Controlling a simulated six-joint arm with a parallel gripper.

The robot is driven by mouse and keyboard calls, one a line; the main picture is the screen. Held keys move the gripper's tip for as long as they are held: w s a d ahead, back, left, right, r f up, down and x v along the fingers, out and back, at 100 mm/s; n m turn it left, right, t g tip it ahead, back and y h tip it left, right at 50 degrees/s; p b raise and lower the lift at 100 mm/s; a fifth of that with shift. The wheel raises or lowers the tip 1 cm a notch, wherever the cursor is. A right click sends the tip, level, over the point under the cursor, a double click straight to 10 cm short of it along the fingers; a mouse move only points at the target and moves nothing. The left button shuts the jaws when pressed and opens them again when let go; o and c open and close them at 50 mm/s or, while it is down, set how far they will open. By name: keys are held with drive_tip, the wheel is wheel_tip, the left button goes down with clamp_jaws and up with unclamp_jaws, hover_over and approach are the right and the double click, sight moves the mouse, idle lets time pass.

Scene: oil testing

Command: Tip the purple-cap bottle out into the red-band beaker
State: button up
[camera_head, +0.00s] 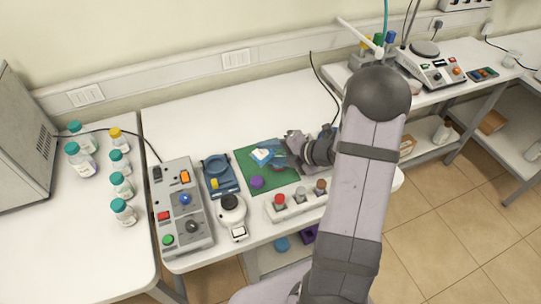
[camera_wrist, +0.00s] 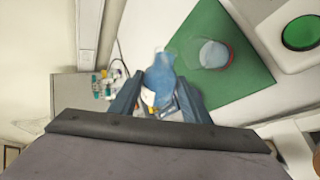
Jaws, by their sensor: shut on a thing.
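My gripper (camera_head: 283,153) is shut on the bottle, which holds blue liquid (camera_head: 262,155), above the green mat (camera_head: 246,158). In the wrist view the bottle (camera_wrist: 160,75) sits between both fingers (camera_wrist: 158,100), its open neck pointing away from my wrist. It looks tilted in the head view. The purple cap (camera_head: 257,182) lies apart on the mat. A clear beaker (camera_wrist: 213,54) with a red band and greyish-blue contents is beside the bottle's neck in the wrist view. I cannot tell whether liquid is flowing. The beaker is not clear in the head view.
A blue device (camera_head: 220,176), a white round-topped device (camera_head: 232,215) and a button box (camera_head: 182,208) are on the left. Several teal-capped bottles (camera_head: 80,160) stand on the left table.

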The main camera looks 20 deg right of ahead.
drive_tip(key=shift+a+f+n+h+b, duration=0.1)
drive_tip(key=shift+f+n+h+b, duration=0.3)
drive_tip(key=shift+b, duration=1.15)
drive_tip(key=shift+r+n+h+b, duration=0.15)
drive_tip(key=shift+n+h+b, duration=0.15)
drive_tip(key=shift+h+b, duration=0.2)
drive_tip(key=shift+h+b, duration=0.4)
drive_tip(key=shift+b, duration=0.4)
drive_tip(key=shift+n, duration=0.3)
drive_tip(key=h+b, duration=0.1)
drive_tip(key=b, duration=0.1)
drive_tip(key=n+t+h+b, duration=0.1)
drive_tip(key=b, duration=0.2)
drive_tip(key=shift+d+r+n+b, duration=0.2)
drive_tip(key=shift+r+n+b, duration=0.1)
drive_tip(key=shift+r+b, duration=0.05)
drive_tip(key=shift+w, duration=0.1)
drive_tip(key=shift+d+r+n+t+h+b, duration=0.25)
drive_tip(key=shift+h+b, duration=0.25)
drive_tip(key=shift+b, duration=0.55)
drive_tip(key=b, duration=0.2)
drive_tip(key=r+n+t+h+b, duration=0.1)
drive_tip(key=b, duration=0.2)
drive_tip(key=shift+w+d+n+h, duration=0.1)
drive_tip(key=shift+d+n+h, duration=0.15)
drive_tip(key=shift+h, duration=0.05)
